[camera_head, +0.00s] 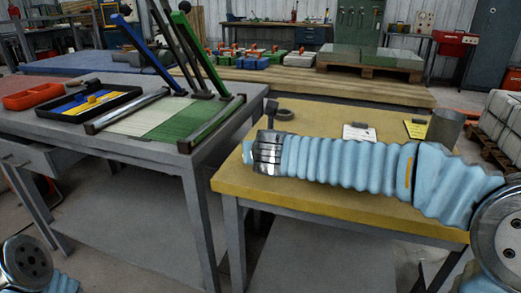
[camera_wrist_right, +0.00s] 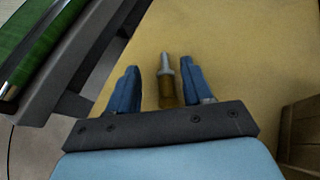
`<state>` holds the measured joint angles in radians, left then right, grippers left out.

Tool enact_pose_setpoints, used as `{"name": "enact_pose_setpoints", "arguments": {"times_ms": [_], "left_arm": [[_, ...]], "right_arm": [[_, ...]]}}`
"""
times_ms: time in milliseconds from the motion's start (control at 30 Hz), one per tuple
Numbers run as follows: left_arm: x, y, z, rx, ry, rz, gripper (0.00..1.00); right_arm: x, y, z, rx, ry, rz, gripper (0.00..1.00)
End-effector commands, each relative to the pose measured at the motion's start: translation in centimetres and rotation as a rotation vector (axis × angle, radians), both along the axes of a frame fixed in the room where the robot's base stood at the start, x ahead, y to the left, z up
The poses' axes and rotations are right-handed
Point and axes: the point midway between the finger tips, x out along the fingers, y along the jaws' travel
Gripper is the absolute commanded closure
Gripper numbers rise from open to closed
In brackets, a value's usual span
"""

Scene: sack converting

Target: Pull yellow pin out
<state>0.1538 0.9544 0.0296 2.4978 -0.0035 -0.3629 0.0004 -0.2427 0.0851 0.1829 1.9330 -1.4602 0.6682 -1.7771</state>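In the right wrist view, my right gripper (camera_wrist_right: 160,65) has its two blue fingers spread apart over the yellow tabletop. A slim pin-like piece (camera_wrist_right: 169,88) with a grey tip and a dull yellow-brown body shows between the fingers. Gaps show on both sides of it, so the fingers do not grip it. Its lower end is hidden by my gripper's dark body. In the head view, my right arm stretches over the yellow table (camera_head: 330,207), and its fingers cannot be made out. My left gripper is outside the view.
A grey workbench (camera_head: 150,88) stands left of the yellow table, with a gap between. It carries a green slatted panel (camera_head: 190,120), a black tray (camera_head: 60,113) of blue and yellow pieces, and a red bin (camera_head: 33,95). A metal cylinder (camera_head: 445,128) stands at the table's right.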

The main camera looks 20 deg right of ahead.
Motion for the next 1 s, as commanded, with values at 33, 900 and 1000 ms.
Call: {"name": "enact_pose_setpoints", "arguments": {"times_ms": [33,900,1000], "left_arm": [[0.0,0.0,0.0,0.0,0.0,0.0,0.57],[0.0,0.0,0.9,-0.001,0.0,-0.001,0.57],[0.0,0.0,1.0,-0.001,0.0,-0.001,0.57]], "right_arm": [[0.0,0.0,0.0,0.0,0.0,0.0,0.49],[-10.5,1.5,5.9,0.0,-0.002,0.001,0.49],[-11.4,1.5,6.4,0.001,-0.001,0.0,0.49]]}}
